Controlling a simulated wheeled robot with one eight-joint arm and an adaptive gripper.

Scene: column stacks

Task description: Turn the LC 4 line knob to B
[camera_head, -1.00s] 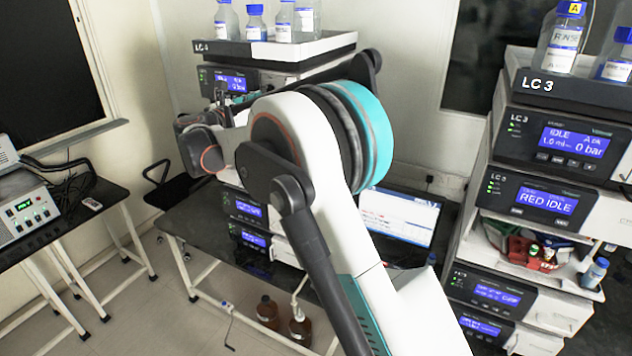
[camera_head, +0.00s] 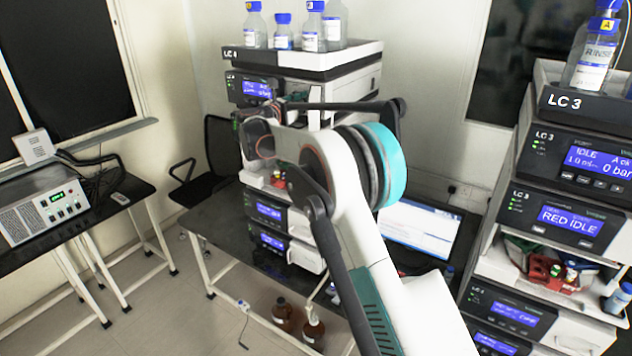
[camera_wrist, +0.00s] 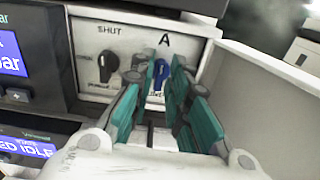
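The LC 4 stack (camera_head: 370,76) stands at the back middle in the head view, its label on the top tray's edge. In the wrist view, a white panel (camera_wrist: 85,34) carries a blue knob (camera_wrist: 158,77) under a letter A and a black knob (camera_wrist: 107,66) under the word SHUT. The blue knob points roughly upright. My gripper (camera_wrist: 163,66) is open, its teal fingers on both sides of the blue knob; I cannot tell whether either touches it. Lettering below the blue knob is partly hidden by the fingers. In the head view my arm hides the fingertips.
A white wall or open door (camera_wrist: 255,95) stands close to the right of my fingers in the wrist view. Bottles (camera_head: 312,28) stand on the stack's top. The LC 3 stack (camera_head: 560,150) is at right. A laptop (camera_head: 425,225) sits on the dark bench.

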